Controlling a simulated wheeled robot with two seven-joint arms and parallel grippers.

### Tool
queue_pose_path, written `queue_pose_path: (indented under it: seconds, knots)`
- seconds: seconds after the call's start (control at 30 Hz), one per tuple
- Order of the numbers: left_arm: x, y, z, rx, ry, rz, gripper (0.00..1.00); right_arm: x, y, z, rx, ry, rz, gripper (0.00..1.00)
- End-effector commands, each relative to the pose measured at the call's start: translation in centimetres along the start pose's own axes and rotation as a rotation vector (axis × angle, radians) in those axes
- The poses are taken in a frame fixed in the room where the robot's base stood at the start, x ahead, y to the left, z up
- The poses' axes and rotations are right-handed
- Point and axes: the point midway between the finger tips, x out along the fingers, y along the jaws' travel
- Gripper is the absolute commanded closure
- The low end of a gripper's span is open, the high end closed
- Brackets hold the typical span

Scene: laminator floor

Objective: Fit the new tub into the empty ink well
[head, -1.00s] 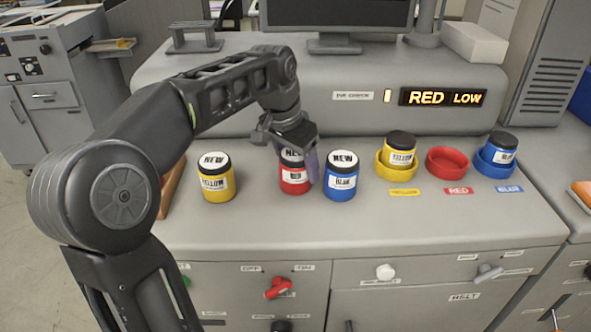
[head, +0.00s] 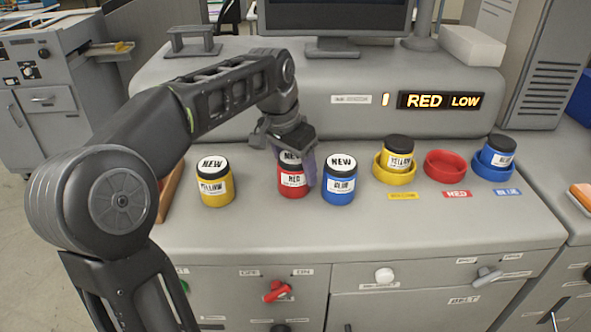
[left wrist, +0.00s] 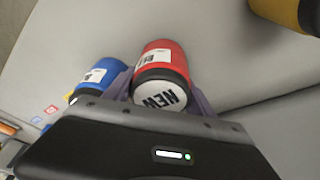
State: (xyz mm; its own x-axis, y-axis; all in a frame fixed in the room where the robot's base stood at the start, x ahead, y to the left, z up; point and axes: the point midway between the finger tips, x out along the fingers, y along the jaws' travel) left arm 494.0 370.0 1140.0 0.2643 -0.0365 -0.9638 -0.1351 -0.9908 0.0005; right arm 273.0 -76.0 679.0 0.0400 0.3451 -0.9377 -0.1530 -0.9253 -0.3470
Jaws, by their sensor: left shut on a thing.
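My left gripper (head: 296,164) is shut on the red NEW tub (head: 292,182), which stands upright on the counter between the other new tubs. In the left wrist view the red tub (left wrist: 163,72) sits between the fingers, its black lid with the NEW label facing the camera. The red ink well (head: 445,163) is an empty ring behind the RED label. The yellow well (head: 394,176) and the blue well (head: 491,172) each hold a tub. The display (head: 442,100) reads RED LOW. My right gripper is not in view.
A yellow NEW tub (head: 215,186) stands to the left and a blue NEW tub (head: 339,184) stands close on the right of the held tub. The raised console (head: 230,90) rises behind. The counter front is clear.

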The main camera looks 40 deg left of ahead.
Motion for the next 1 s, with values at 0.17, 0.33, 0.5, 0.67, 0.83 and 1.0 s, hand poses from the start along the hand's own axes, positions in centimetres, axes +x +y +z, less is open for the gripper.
queue_pose_path:
  seconds: [0.17,0.33,0.5,0.67,0.83,1.0]
  knots:
    - [-1.8,0.0,-0.6,0.0,0.006,-0.002,1.0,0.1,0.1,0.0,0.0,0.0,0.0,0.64]
    - [-5.0,0.0,-1.5,0.0,0.007,-0.002,1.0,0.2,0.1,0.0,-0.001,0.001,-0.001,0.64]
    - [-8.7,0.0,-2.5,0.0,0.002,-0.001,1.0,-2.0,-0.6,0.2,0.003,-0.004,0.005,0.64]
    - [-9.6,0.0,-2.7,0.0,0.002,-0.001,1.0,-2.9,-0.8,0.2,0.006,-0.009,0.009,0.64]
    - [-9.5,0.0,-2.7,0.0,0.002,-0.001,1.0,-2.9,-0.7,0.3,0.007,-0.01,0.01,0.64]
    - [-9.5,0.0,-2.7,0.0,0.002,-0.001,1.0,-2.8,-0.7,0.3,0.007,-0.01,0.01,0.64]
